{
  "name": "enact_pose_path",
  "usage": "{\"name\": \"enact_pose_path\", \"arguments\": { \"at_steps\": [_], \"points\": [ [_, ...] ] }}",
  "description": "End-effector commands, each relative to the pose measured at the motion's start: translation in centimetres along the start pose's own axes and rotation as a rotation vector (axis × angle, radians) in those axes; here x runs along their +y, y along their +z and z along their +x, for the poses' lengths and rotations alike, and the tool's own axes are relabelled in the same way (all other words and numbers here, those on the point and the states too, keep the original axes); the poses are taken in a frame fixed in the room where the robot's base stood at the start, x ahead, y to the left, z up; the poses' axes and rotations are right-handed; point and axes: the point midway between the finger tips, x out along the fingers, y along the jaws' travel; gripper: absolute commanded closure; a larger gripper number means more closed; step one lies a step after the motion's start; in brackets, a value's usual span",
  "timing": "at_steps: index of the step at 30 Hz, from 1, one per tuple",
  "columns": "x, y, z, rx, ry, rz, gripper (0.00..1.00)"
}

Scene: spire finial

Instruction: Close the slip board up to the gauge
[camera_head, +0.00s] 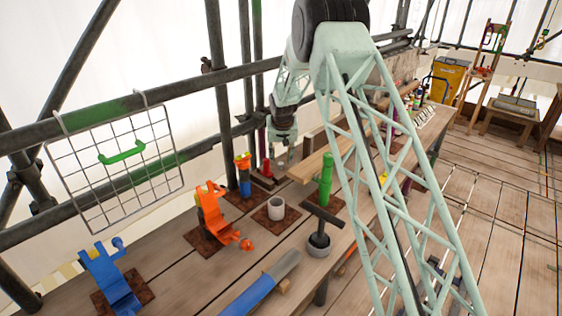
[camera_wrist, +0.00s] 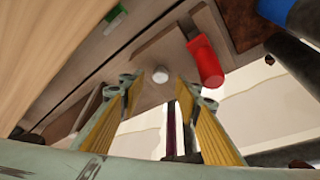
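My gripper (camera_head: 284,136) hangs over the far part of the bench, fingers pointing down. In the wrist view my gripper (camera_wrist: 160,88) is open, its yellow-padded fingers apart with nothing between the pads. A small white round knob (camera_wrist: 160,75) shows beyond the fingertips, in the gap between them. A brown wooden strip (camera_wrist: 165,40) lies beside the knob, and a red cylinder (camera_wrist: 205,62) is to its right. I cannot tell for certain which pieces are the slip board and the gauge.
A pale plank (camera_head: 315,162) lies close to the right of my gripper; it fills the left of the wrist view (camera_wrist: 50,50). A green cylinder (camera_head: 326,178), grey cup (camera_head: 276,208) and orange holder (camera_head: 215,213) stand nearer. Scaffold tubes (camera_head: 215,78) run behind the bench.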

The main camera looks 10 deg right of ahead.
Motion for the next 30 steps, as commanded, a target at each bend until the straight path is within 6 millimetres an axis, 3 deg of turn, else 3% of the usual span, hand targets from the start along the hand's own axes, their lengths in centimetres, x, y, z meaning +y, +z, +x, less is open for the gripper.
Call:
{"name": "enact_pose_path", "arguments": {
  "at_steps": [18, 30],
  "points": [
    [0.0, 0.0, -7.0, 0.0, 0.0, 0.0, 0.7],
    [0.0, 0.0, -8.6, 0.0, 0.0, 0.0, 0.7]
  ]
}}
